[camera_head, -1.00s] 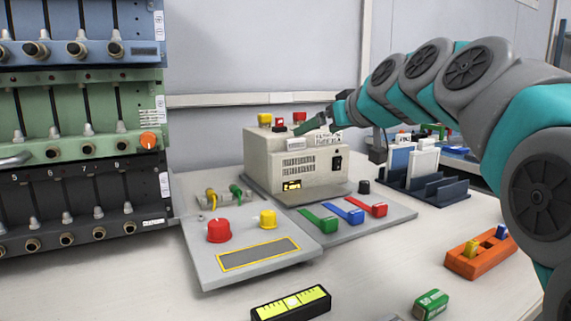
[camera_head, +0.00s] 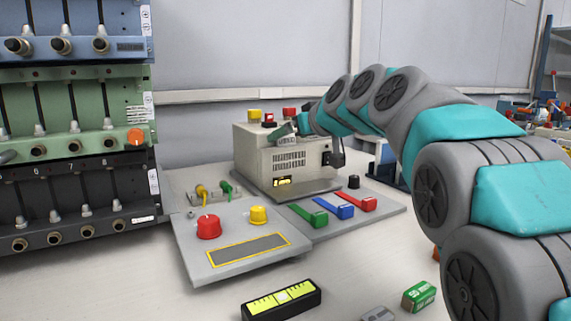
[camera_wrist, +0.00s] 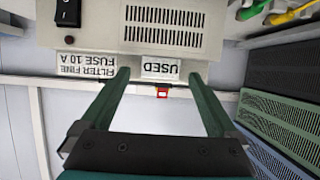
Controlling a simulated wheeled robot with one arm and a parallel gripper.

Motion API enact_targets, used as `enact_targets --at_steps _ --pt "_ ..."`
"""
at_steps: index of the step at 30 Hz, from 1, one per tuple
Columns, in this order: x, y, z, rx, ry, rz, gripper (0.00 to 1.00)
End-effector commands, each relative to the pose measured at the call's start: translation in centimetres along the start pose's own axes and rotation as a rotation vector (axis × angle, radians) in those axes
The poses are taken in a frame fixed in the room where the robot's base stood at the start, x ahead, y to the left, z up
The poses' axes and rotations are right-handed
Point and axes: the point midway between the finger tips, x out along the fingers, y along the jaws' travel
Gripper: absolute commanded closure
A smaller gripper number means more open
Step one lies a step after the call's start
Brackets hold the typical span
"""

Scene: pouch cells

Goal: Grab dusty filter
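I cannot make out any part that is clearly the dusty filter. The beige box (camera_head: 283,160) stands at the back of the table, with a slotted vent on its front. In the wrist view the box (camera_wrist: 215,12) appears upside down, with a "USED" label (camera_wrist: 160,68) and a "FILTER FINE FUSE 10 A" label (camera_wrist: 86,70). My gripper (camera_wrist: 157,75) is open, its two green fingers apart on either side of the "USED" label, with nothing seen held. In the head view my gripper (camera_head: 285,131) is at the box's top edge; contact cannot be told.
A grey panel (camera_head: 200,265) with a red knob (camera_head: 208,227) and a yellow knob (camera_head: 258,215) lies before the box. Green, blue and red levers are beside it. A rack (camera_head: 80,161) stands left. A level (camera_head: 282,299) and a green block (camera_head: 419,295) lie in front.

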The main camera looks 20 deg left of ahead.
Motion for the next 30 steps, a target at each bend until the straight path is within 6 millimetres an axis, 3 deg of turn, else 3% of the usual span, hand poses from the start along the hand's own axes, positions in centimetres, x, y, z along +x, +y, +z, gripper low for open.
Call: enact_targets --at_steps 2,24,30 --pt "-0.01 -0.01 0.0 0.0 0.0 0.0 0.16" --pt "0.01 -0.01 0.03 0.0 -0.001 0.0 0.99" --pt "0.01 -0.01 0.04 0.0 -0.001 0.0 1.0"
